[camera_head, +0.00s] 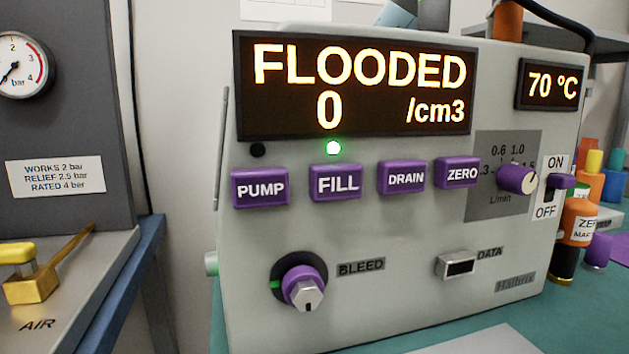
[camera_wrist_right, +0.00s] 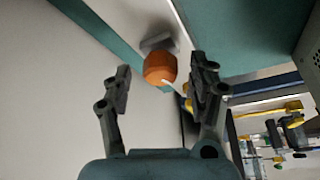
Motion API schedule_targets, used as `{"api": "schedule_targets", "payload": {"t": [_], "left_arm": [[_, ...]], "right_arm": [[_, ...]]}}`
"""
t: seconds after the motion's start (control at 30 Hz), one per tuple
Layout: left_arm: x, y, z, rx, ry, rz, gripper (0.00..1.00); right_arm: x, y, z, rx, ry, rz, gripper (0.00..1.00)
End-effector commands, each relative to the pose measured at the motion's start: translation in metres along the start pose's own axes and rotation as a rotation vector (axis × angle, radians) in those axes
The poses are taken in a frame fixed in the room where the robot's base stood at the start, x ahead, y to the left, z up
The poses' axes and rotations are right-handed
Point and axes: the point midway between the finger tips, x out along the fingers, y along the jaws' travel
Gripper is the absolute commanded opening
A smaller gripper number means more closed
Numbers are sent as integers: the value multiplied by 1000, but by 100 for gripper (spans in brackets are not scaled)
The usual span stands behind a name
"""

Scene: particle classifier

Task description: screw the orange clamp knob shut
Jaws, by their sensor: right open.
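The orange clamp knob (camera_wrist_right: 160,68) shows in the right wrist view, with a pale thin rod or line beside it and a grey block (camera_wrist_right: 159,41) just above it. My right gripper (camera_wrist_right: 162,78) is open, with one dark finger on each side of the knob and a visible gap on both sides. I cannot tell how far the fingertips are from the knob in depth. The head view shows neither gripper. My left gripper is in no view.
In the head view a grey instrument (camera_head: 400,230) reads FLOODED, with purple buttons and a lit green lamp. A gauge panel (camera_head: 60,120) is at left; bottles (camera_head: 578,225) crowd the right. Yellow fittings (camera_wrist_right: 293,107) show in the wrist view.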

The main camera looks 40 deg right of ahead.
Motion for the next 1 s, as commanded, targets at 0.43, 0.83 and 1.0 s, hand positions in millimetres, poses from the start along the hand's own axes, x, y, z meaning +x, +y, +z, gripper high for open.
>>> {"api": "schedule_targets", "payload": {"t": [0.43,0.83,1.0], "left_arm": [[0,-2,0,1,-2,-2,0],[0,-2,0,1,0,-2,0],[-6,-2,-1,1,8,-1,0]], "right_arm": [[2,0,-1,0,1,1,42],[2,0,-1,2,1,2,4],[0,-1,-1,30,1,12,4]]}}
